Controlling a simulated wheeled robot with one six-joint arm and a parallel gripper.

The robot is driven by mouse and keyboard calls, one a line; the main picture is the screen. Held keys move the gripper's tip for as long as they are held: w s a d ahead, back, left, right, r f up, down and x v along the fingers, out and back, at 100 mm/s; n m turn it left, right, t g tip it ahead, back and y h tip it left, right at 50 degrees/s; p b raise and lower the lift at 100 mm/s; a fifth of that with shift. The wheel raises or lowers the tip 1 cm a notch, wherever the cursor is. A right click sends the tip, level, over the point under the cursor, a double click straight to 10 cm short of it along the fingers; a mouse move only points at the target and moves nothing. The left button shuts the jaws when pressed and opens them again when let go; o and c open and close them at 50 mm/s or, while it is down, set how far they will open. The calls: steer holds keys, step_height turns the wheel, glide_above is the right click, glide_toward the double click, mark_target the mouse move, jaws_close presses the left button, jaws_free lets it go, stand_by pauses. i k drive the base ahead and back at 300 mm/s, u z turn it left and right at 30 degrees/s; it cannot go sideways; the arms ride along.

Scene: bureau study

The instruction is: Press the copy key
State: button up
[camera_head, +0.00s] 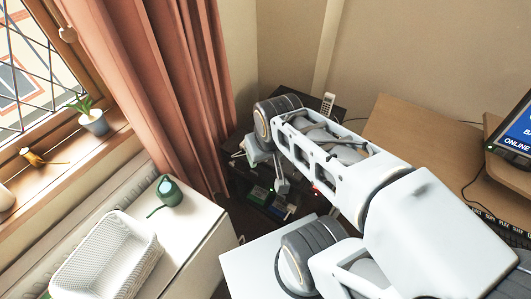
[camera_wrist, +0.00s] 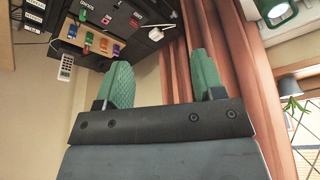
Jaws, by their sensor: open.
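The copy key cannot be told apart, since the labels are too small to read. In the head view my gripper (camera_head: 281,178) is partly hidden, above the dark unit (camera_head: 240,195) in the corner.
A handset (camera_head: 327,103) stands on the dark unit. A pink curtain (camera_head: 185,90) hangs to the left. A white cabinet holds a white basket (camera_head: 105,262) and a dark green object (camera_head: 168,190). A wooden desk (camera_head: 415,135) with a screen (camera_head: 515,130) is at right.

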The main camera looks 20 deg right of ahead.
mark_target(486, 217)
steer(key=z, duration=3.5)
